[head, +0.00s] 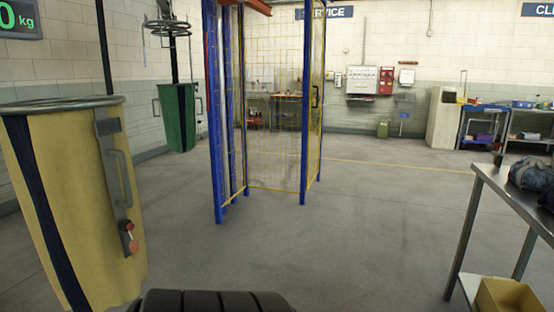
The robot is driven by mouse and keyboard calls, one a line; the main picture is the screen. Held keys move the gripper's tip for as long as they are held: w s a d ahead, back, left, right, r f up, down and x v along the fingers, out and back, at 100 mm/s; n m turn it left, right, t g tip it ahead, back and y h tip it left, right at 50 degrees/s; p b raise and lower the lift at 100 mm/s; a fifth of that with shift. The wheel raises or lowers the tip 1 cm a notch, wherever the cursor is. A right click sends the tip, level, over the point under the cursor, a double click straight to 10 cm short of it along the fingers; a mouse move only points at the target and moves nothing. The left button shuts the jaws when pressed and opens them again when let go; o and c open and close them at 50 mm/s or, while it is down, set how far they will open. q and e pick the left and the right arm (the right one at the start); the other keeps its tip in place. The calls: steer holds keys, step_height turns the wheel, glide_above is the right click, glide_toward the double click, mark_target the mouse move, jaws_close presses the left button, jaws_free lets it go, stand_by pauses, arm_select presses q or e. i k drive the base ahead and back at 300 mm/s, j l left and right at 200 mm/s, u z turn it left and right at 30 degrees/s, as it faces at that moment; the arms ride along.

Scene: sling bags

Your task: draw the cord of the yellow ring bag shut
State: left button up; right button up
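The yellow ring bag (75,200) fills the left side of the head view, close to me. Its grey ring rim (60,105) runs round the top, and a dark blue strap goes down its front. A grey metal plate (116,180) with a bar handle is on its right side, with a red and black knob (128,238) at the plate's lower end. I cannot make out the cord. The bag's left edge is cut off and its inside is hidden. Neither of my grippers is in view.
A green bag (177,120) hangs farther back on a pole. A blue-framed yellow mesh cage (275,100) stands mid-room. A metal table (520,195) with dark bundles is at right, a yellow bin (508,297) below it. The floor between is clear.

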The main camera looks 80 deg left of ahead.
mark_target(133, 245)
steer(key=u, duration=3.55)
